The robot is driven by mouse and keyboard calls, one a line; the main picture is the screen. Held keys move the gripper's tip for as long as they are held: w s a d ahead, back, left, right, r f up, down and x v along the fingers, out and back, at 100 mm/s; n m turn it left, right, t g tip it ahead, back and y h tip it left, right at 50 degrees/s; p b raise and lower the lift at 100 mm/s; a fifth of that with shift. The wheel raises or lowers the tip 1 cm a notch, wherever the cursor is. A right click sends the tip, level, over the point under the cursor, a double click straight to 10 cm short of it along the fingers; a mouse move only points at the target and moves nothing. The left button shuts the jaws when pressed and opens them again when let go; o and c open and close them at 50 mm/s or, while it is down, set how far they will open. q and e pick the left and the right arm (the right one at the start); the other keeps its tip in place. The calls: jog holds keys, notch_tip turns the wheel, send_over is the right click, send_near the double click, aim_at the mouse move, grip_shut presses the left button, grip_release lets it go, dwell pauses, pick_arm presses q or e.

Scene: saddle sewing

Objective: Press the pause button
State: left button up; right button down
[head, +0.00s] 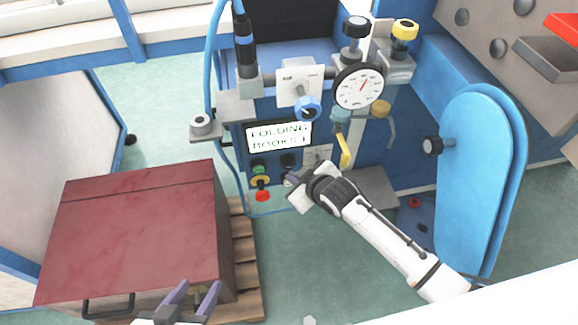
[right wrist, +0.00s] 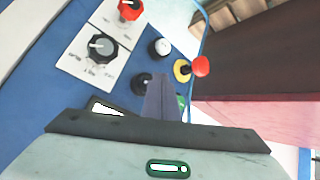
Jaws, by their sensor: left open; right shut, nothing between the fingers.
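The blue machine's button panel shows a green button (head: 258,169), a yellow button (head: 260,181), a red button (head: 262,196) and a black button (head: 288,160). No label tells which one is pause. My right gripper (head: 290,179) is shut and empty, just right of the yellow and red buttons. In the right wrist view its fingers (right wrist: 161,97) partly cover the green button (right wrist: 181,102); the yellow button (right wrist: 182,70) and red button (right wrist: 201,66) show beyond the tips. I cannot tell whether the fingers touch anything. My left gripper (head: 196,296) is open and empty at the bottom.
A display (head: 278,135) reading "FOLDING BOOKS" sits above the buttons. A round gauge (head: 359,86) and a blue knob (head: 307,108) are higher up. A dark red box (head: 140,230) on a wooden pallet (head: 246,262) stands at left. Green floor is open at the lower middle.

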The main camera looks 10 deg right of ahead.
jog(key=shift+w, duration=1)
dwell(0.9)
jog(key=shift+s+p, duration=0.8)
jog(key=shift+s, duration=0.2)
